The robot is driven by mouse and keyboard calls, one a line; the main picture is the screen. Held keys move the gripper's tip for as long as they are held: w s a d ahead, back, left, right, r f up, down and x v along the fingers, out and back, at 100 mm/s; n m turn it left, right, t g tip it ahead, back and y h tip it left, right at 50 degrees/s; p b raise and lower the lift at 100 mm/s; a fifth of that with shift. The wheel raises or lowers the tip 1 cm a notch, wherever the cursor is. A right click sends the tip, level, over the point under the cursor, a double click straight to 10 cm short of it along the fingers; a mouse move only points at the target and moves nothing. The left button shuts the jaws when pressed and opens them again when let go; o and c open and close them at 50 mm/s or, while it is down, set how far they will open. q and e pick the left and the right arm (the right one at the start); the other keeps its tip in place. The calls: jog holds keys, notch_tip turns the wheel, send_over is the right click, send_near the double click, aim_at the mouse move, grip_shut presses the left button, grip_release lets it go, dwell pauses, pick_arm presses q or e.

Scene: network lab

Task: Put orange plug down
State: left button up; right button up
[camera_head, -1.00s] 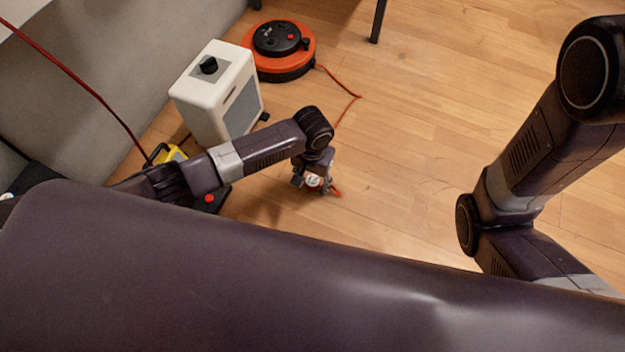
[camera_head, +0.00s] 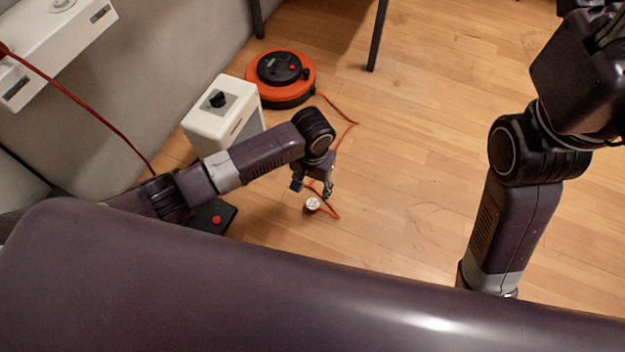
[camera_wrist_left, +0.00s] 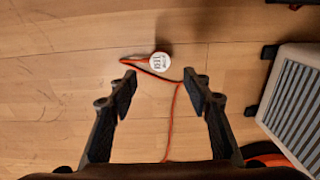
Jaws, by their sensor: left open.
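The orange plug (camera_head: 312,204) lies on the wooden floor, its pale round face showing, with its orange cord beside it. In the left wrist view the plug (camera_wrist_left: 159,62) lies beyond the fingertips, apart from both. My left gripper (camera_head: 314,187) is open and empty, just above and behind the plug in the head view. In the left wrist view its two fingers (camera_wrist_left: 160,82) are spread wide, with the cord (camera_wrist_left: 171,125) running between them in the picture. My right arm shows at the right of the head view, but its gripper is not in view.
An orange and black cable reel (camera_head: 282,78) stands by the wall, its cord running toward the plug. A white heater-like box (camera_head: 222,115) stands near my left arm. A white wall unit (camera_head: 60,45) has a red cable. Floor to the right is clear.

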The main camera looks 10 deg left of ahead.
pick_arm(q)
jog(key=shift+r, duration=0.55)
